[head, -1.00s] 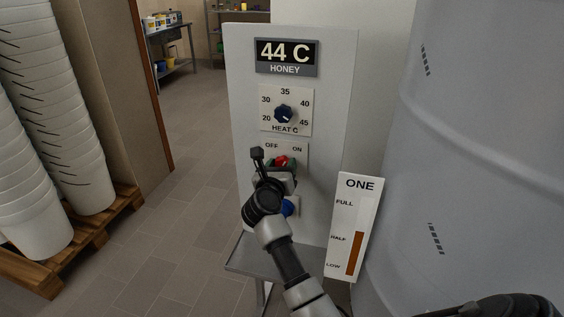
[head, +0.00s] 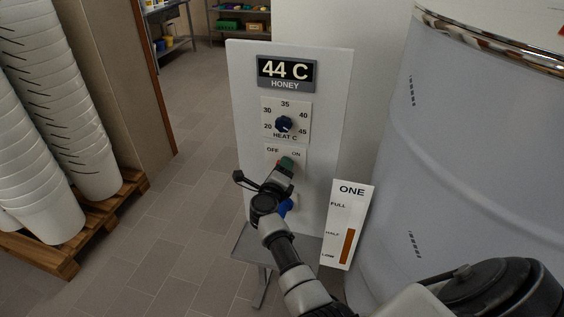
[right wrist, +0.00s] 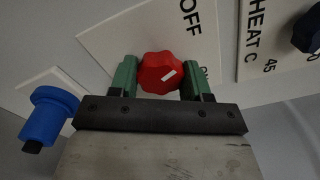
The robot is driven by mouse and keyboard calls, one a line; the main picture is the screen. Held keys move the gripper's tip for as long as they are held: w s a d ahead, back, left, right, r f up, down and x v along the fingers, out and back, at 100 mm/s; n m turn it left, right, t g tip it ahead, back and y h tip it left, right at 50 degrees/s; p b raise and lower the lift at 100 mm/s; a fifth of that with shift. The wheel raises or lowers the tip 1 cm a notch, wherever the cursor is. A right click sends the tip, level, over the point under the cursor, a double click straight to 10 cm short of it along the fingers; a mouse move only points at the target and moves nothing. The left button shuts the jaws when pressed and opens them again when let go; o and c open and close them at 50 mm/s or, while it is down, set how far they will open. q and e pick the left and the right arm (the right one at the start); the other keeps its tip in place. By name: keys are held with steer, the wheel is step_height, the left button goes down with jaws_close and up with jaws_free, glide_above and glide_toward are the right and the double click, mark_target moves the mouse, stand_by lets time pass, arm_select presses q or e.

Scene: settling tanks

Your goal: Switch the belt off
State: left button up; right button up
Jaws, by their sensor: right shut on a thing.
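The red knob (right wrist: 160,72) sits on a white plate (right wrist: 188,42) lettered OFF and ON, on the grey control panel (head: 245,110). In the right wrist view the knob stands between the green fingers of my right gripper (right wrist: 160,84), which is shut on it. The knob's white mark is on the lower right of its face, on the side toward the ON label. In the head view my right gripper (head: 283,166) reaches up to the plate and hides most of the knob. My left gripper is not in view.
Above are the dark blue heat dial (head: 284,124) and a display (head: 286,71) reading 44 C. A blue button (head: 285,207) sits below the knob. A large drum (head: 450,150) and a level gauge (head: 347,225) are right; stacked white buckets (head: 75,110) are left.

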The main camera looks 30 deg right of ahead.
steer(key=shift+r+n+p, duration=0.1)
steer(key=shift+n+p, duration=0.6)
steer(key=shift+n, duration=0.4)
steer(key=o, duration=0.9)
steer(key=shift+a, duration=0.1)
